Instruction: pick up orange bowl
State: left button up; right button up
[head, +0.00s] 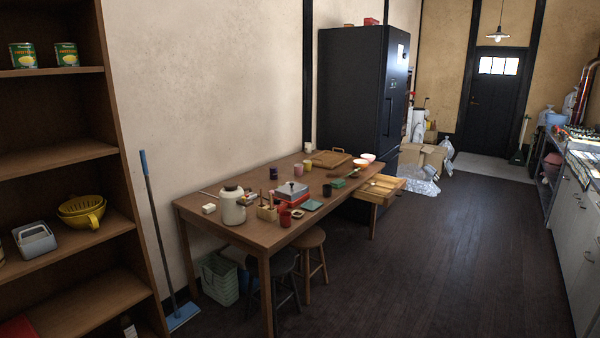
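Two small bowls sit close together at the far end of the wooden table (240,231) in the head view. The nearer bowl (360,163) has a pale inside and an orange-red outside. The farther bowl (368,157) looks whitish inside with an orange tint; at this distance I cannot tell for certain which one is the orange bowl. Neither of my grippers is in view.
The table holds a white jar (232,207), cups and a cutting board. A shelf (72,161) stands left, a black fridge (352,95) behind. The dark floor (450,260) is clear.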

aim_at(361, 165)
jog(key=i+l+z, duration=0.35)
jog(key=i, duration=0.6)
jog(key=i+z, duration=0.4)
jog(key=i, duration=0.55)
